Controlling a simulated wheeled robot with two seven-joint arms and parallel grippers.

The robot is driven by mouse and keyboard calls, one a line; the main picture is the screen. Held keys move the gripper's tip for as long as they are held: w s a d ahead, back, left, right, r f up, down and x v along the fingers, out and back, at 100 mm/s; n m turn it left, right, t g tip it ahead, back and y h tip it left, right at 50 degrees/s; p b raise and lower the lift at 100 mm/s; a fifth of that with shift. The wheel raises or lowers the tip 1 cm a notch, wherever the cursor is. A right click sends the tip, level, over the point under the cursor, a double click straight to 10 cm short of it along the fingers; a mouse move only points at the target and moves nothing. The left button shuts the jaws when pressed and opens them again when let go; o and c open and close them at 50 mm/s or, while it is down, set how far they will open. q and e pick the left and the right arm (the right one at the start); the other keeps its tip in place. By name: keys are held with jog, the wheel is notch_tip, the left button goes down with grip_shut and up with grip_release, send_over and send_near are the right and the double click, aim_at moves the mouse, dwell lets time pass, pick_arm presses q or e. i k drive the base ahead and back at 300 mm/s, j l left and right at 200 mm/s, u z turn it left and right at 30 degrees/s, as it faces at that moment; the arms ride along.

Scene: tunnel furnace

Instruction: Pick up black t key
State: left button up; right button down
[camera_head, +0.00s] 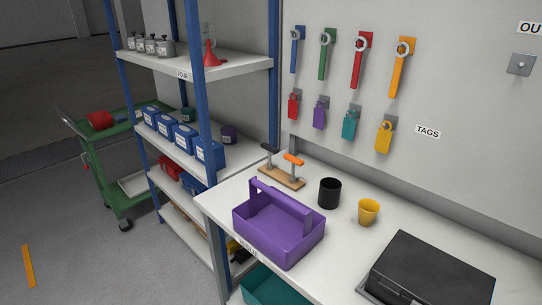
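A black T-shaped key (269,151) stands upright in a small wooden block (283,179) on the white workbench, in the head view. An orange-handled T key (293,159) stands beside it on the right in the same block. The black key's lower end is not clear at this size. Neither of my grippers is in view.
A purple tote (285,246) with a handle stands in front of the block. A black cup (330,193), a yellow cup (368,212) and a black case (432,272) are to the right. A blue-posted shelf (205,110) borders the bench at left.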

aim_at(270, 148)
jog(key=i+j+z, duration=0.1)
jog(key=z, duration=1.35)
jog(key=j, duration=0.65)
jog(key=i+j, duration=0.15)
jog(key=j, duration=1.15)
jog(key=i+z, duration=0.05)
jog(key=i, duration=0.05)
